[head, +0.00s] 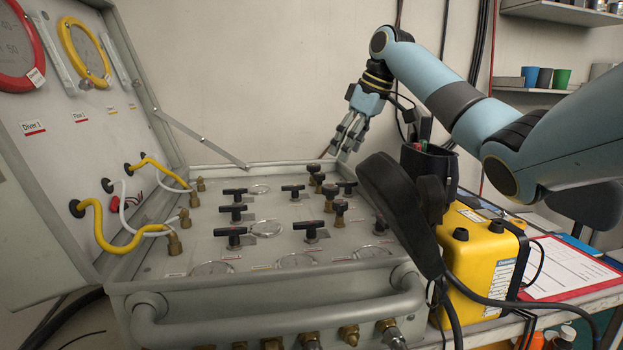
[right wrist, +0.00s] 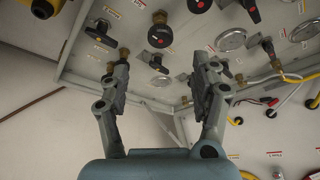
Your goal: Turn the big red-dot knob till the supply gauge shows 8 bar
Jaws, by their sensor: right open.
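The grey control panel (head: 190,236) lies in an open case and bears several black knobs and T-handles with reddish marks. In the right wrist view a large round black knob (right wrist: 160,37) lies ahead of the fingers; I cannot tell for sure that it is the red-dot knob. Several round gauges sit in the panel, one at the front (head: 295,261); their labels and needles are too small to read. My right gripper (head: 347,143) is open and empty, above the panel's far right edge and apart from every knob; it also shows in the right wrist view (right wrist: 163,78). My left gripper is out of view.
A black headset (head: 385,190) and a yellow box (head: 480,258) stand right of the panel. The upright lid (head: 35,150) carries gauges, yellow and white hoses. A strut (head: 200,138) spans its back corner. A red-edged clipboard (head: 570,268) lies far right.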

